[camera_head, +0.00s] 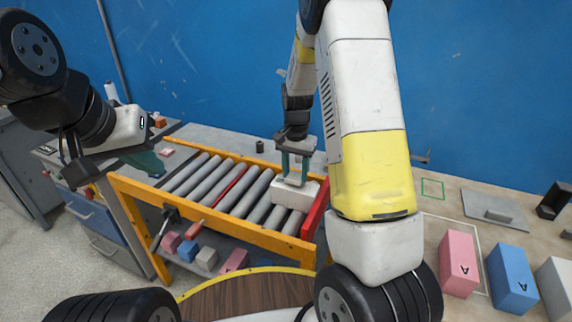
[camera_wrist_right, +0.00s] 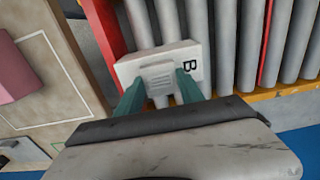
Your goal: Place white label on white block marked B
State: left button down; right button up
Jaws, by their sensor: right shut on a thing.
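A white block marked B (camera_head: 290,194) rests on the rollers at the right end of the conveyor, against the red end stop. In the right wrist view its B faces up on the block (camera_wrist_right: 128,68). My right gripper (camera_head: 294,178) points down over the block. In the right wrist view my right gripper (camera_wrist_right: 158,84) is shut on a small white label (camera_wrist_right: 156,76) with grey lines, beside the B. The label is at the block's top; whether it touches is unclear. My left gripper (camera_head: 148,160) is far left, away from the block; its finger gap is not clear.
The roller conveyor (camera_head: 222,228) has a yellow frame and a red end stop (camera_head: 315,212). Pink, blue and grey blocks lie on a shelf below. At right, a pink block (camera_head: 459,262) and a blue block (camera_head: 512,278), both marked A, stand on the table.

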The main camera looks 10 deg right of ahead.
aim_at(295, 176)
jog(key=shift+f, duration=0.8)
jog(key=o, duration=1.3)
jog(key=shift+f, duration=0.15)
notch_tip(295, 176, up, 12)
jog(key=s+r+n+t+y, duration=0.2)
jog(key=s+r+n+t, duration=0.1)
jog(key=s+r, duration=0.85)
jog(key=shift+s+a+r+n+t, duration=0.5)
jog(key=shift+s+n, duration=0.25)
jog(key=shift+s, duration=1.4)
jog(key=shift+s+a+r+n+t, duration=0.3)
jog(key=shift+s+n+t, duration=0.35)
jog(key=shift+s, duration=1.45)
jog(key=shift+s+a+r+n+t, duration=0.45)
jog(key=shift+s+n, duration=0.35)
jog(key=shift+s, duration=1.35)
